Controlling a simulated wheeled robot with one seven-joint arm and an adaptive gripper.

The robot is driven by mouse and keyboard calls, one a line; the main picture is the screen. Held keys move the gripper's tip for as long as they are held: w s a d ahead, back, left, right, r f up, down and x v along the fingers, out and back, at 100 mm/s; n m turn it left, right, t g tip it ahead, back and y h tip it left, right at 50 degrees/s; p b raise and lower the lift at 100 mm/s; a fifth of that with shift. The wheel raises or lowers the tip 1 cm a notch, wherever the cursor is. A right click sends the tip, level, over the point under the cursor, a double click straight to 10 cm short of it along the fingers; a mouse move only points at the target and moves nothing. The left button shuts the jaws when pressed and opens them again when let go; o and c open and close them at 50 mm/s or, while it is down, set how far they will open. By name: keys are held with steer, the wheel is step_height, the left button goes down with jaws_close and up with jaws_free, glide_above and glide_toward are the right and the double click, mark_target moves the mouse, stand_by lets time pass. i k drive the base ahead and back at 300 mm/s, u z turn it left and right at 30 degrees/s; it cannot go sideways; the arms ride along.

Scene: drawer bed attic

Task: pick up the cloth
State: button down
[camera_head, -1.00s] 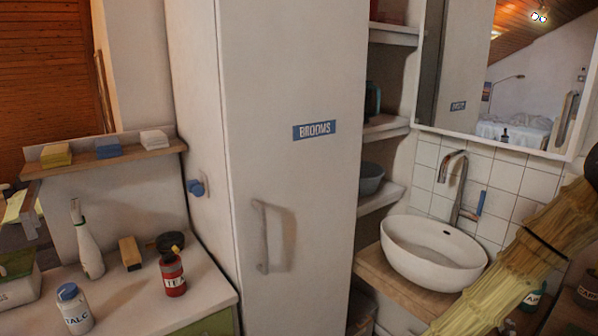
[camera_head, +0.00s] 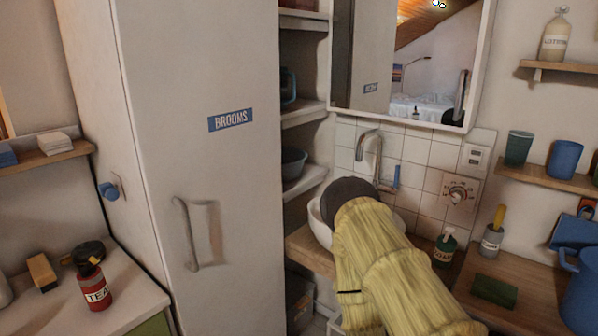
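I cannot tell for certain which thing is the cloth. A white folded stack (camera_head: 57,143) that looks like cloth lies on the small wooden shelf at the left, with a blue folded piece (camera_head: 8,156) beside it, cut by the picture edge. A blue, cloth-like piece (camera_head: 574,232) is at the right edge, above a blue pot. My arm, in a yellow ribbed cover, reaches up from the bottom in front of the basin. Its dark rounded end shows no fingers, and my gripper is not visible.
A tall cabinet marked BROOMS (camera_head: 202,160) stands left of centre. The white basin (camera_head: 316,222) is partly hidden behind my arm. A green block (camera_head: 494,291), a bottle (camera_head: 445,248) and a blue pot (camera_head: 581,290) crowd the right counter. A red TEA tin (camera_head: 95,288) stands at left.

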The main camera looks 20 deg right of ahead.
mark_target(488, 289)
steer(key=z, duration=1.7)
steer(key=k, duration=0.5)
steer(key=z, duration=1.55)
steer(key=i, duration=1.25)
steer(key=u, duration=2.55)
